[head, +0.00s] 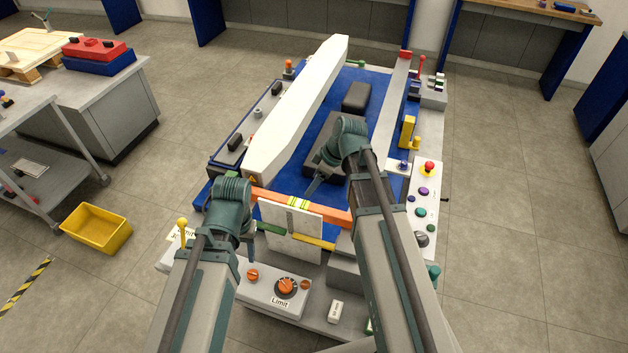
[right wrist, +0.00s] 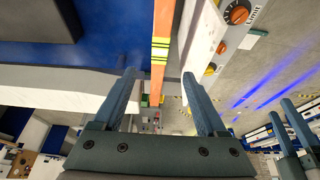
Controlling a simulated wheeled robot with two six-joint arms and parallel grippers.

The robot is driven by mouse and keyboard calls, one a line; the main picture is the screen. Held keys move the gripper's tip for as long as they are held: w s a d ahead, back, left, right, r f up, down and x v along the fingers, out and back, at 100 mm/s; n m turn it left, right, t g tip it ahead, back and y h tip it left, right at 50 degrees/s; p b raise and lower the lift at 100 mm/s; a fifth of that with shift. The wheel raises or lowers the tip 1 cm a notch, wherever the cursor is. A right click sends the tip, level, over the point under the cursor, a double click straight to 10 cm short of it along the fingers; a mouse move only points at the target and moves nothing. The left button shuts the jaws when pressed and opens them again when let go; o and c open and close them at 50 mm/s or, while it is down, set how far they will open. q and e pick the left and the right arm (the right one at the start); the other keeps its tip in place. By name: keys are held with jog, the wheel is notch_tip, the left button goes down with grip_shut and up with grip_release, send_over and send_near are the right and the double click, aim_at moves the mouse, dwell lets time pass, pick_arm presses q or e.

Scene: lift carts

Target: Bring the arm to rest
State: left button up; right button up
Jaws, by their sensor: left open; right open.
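My left arm (head: 205,275) comes in from the lower left. My left gripper (right wrist: 279,107) shows partly at the right edge of the right wrist view, its fingers apart and nothing seen between them. In the head view its fingertips are mostly hidden by the wrist. My right arm (head: 385,255) reaches over the blue cart deck. My right gripper (right wrist: 158,74) is open, with no object clamped in it. In the right wrist view an orange bar (right wrist: 161,50) with yellow-green stripes lines up between its fingers, apparently apart from them.
The cart carries a long white beam (head: 300,105), dark blocks (head: 356,97) and a control panel with a red button (head: 429,167). A knob box (head: 285,288) is at the near edge. A yellow bin (head: 96,228) stands on the floor at left. Floor to the right is clear.

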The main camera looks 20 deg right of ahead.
dwell(0.4)
jog(key=s+f+m+g+h, duration=0.2)
jog(key=s+m+h, duration=0.2)
jog(key=s+m, duration=0.7)
jog(key=s+a+f+n+b, duration=0.1)
jog(key=s+a+f+b, duration=0.1)
jog(key=a, duration=0.3)
jog(key=s+a+f+n+h+b, duration=0.1)
jog(key=s+a+n+b, duration=0.1)
jog(key=a, duration=0.4)
jog(key=shift+s+f+n+g, duration=0.3)
jog(key=shift+s+f+g, duration=0.1)
jog(key=shift+s, duration=0.45)
jog(key=shift+a, duration=0.1)
dwell(0.6)
